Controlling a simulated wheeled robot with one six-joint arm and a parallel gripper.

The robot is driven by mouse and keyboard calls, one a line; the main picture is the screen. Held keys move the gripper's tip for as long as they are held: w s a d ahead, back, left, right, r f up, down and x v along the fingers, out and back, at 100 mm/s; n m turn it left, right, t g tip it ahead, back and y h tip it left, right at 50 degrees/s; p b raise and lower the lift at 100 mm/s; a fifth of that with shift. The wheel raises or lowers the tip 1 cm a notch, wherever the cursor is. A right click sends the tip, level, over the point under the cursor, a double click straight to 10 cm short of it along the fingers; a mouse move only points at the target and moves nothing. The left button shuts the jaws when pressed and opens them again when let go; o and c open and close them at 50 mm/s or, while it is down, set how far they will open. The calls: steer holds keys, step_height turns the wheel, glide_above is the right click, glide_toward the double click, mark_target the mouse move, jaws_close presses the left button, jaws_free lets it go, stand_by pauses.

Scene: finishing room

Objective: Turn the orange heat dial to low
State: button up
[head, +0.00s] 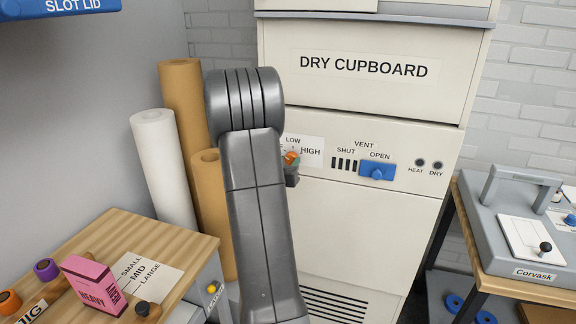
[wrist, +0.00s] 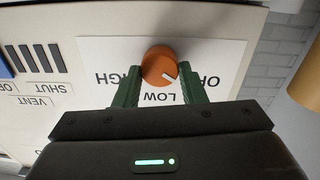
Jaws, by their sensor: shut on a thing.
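The orange heat dial (wrist: 158,62) sits on a white label plate (wrist: 225,55) on the dry cupboard's front. It also shows small in the head view (head: 291,158), partly hidden by my arm. In the wrist view the lettering is upside down: HIGH is at left, LOW below the dial, and the partly covered OFF at right. The dial's white pointer slants down and right, between LOW and OFF. My gripper (wrist: 160,78) has its two green fingers on either side of the dial, shut on it.
Right of the dial on the dry cupboard (head: 360,105) is a blue vent slider (head: 377,170). Paper rolls (head: 165,165) stand behind my arm at left. A wooden bench (head: 110,235) with a pink box (head: 93,285) is at lower left. A grey press (head: 510,225) is at right.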

steer(key=m+b, duration=0.2)
steer(key=b, duration=0.1)
steer(key=m+b, duration=0.2)
steer(key=b, duration=0.1)
steer(key=shift+d+f+m, duration=0.1)
steer(key=shift+f+m, duration=0.1)
steer(key=shift+m, duration=0.2)
steer(key=m+b, duration=0.3)
steer(key=shift+r+m+b, duration=0.15)
steer(key=shift+m+b, duration=0.85)
steer(key=shift+m, duration=0.5)
steer(key=o, duration=1)
steer(key=shift+s, duration=0.1)
steer(key=v, duration=1.3)
steer(key=shift+s+r+b, duration=0.3)
steer(key=shift+s+b, duration=0.05)
steer(key=shift+s, duration=0.05)
